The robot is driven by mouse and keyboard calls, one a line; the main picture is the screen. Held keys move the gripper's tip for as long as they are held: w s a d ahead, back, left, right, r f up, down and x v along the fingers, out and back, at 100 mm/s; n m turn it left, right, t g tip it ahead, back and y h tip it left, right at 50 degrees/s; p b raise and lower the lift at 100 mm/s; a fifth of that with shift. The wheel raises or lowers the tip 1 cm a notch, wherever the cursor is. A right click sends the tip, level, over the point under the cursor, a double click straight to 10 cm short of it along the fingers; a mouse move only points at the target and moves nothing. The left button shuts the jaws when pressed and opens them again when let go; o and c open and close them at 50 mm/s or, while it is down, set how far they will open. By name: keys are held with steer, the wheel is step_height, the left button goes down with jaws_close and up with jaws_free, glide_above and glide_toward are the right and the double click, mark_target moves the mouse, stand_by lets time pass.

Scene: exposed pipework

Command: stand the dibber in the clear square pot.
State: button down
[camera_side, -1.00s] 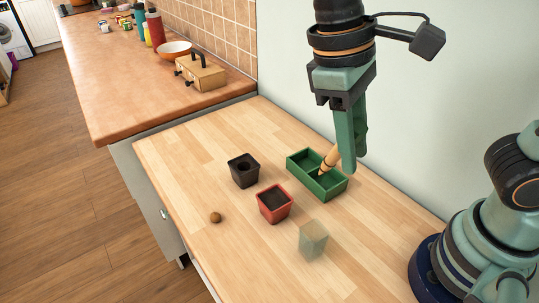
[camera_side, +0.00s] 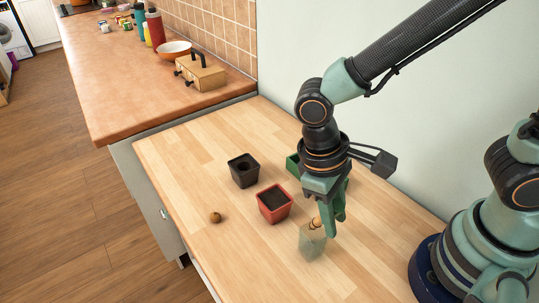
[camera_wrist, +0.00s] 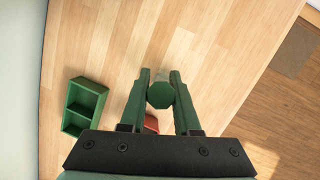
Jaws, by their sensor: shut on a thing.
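My gripper (camera_side: 331,226) is low over the clear square pot (camera_side: 311,244), shut on the dibber (camera_side: 316,222). The dibber's pale wooden part shows just left of the fingers, at the pot's rim. Whether its lower end is inside the pot or just above it, I cannot tell. In the wrist view, a green faceted end (camera_wrist: 160,95), apparently the dibber's top, sits between the two fingers. The clear pot is upright on the table and hard to make out in the wrist view.
The red pot (camera_side: 274,204) and the black pot (camera_side: 243,171) stand left of and behind the clear pot. The green tray (camera_wrist: 84,107) is partly hidden behind my arm in the side view. A small brown ball (camera_side: 215,217) lies at the left. The front table is clear.

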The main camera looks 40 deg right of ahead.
steer(key=shift+f, duration=2.25)
steer(key=c, duration=0.6)
jaws_free()
steer(key=shift+c, duration=0.2)
steer(key=w+v, duration=0.1)
steer(key=v, duration=1)
steer(key=w+d+r+m+t+y, duration=0.1)
steer(key=d+r+t, duration=0.3)
steer(key=d, duration=0.5)
steer(key=w+d+r+m+t, duration=0.2)
steer(key=w+d+r+t, duration=0.2)
steer(key=d, duration=0.4)
steer(key=shift+d+y, duration=0.35)
steer(key=shift+y, duration=0.05)
